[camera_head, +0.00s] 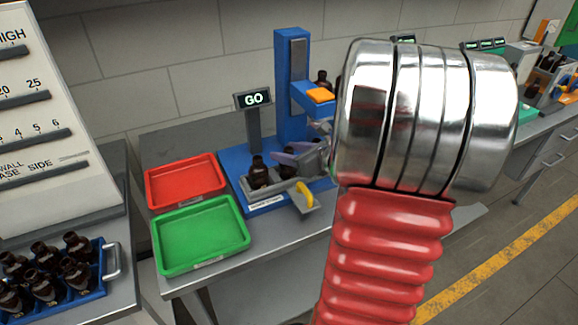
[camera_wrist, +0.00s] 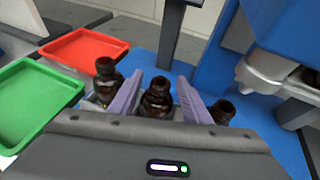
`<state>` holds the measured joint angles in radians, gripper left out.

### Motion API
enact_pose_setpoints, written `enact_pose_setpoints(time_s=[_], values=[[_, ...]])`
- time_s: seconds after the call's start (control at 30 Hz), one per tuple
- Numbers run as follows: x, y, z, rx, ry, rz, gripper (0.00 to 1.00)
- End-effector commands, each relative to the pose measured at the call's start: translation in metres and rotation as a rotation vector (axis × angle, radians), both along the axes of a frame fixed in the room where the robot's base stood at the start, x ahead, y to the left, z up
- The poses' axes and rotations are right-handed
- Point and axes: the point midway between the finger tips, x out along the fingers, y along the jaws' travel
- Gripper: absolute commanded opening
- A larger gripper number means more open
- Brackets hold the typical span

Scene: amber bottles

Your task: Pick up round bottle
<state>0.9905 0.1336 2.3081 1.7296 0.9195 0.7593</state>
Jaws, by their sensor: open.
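Dark amber bottles stand in a grey holder (camera_head: 268,190) on a blue base. The middle bottle (camera_wrist: 157,97) stands upright between the two purple fingers of my gripper (camera_wrist: 161,78), and it also shows in the head view (camera_head: 287,172). My gripper is open, with a finger on either side of this bottle; I cannot tell whether either touches it. A left bottle (camera_wrist: 106,78) stands outside the left finger and a right bottle (camera_wrist: 222,111) outside the right finger. In the head view my gripper (camera_head: 294,153) partly covers the bottles. I cannot tell which one is the round bottle.
A red tray (camera_head: 186,182) and a green tray (camera_head: 201,236) lie left of the holder. A blue press-like machine (camera_head: 291,85) and a GO display (camera_head: 254,99) stand behind. A yellow handle (camera_head: 305,193) is at the front. A blue crate (camera_head: 88,290) of bottles sits lower left.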

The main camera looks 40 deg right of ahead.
Motion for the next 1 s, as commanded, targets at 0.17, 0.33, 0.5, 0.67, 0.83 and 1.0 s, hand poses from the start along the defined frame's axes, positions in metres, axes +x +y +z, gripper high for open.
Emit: enact_pose_setpoints(time_s=[0.17, 0.33, 0.5, 0.67, 0.83, 1.0], values=[[-0.0002, 0.0000, 0.0001, 0.000, 0.000, 0.000, 0.39], [-0.0002, 0.0000, 0.0001, 0.000, 0.000, 0.000, 0.27], [-0.0001, 0.0000, 0.0000, 0.000, 0.000, 0.000, 0.15], [-0.0001, 0.0001, 0.0000, 0.000, 0.000, 0.000, 0.04], [0.0000, 0.0002, 0.0000, 0.000, 0.000, 0.000, 0.00], [0.0001, 0.0002, 0.0003, 0.000, 0.000, 0.000, 0.00]])
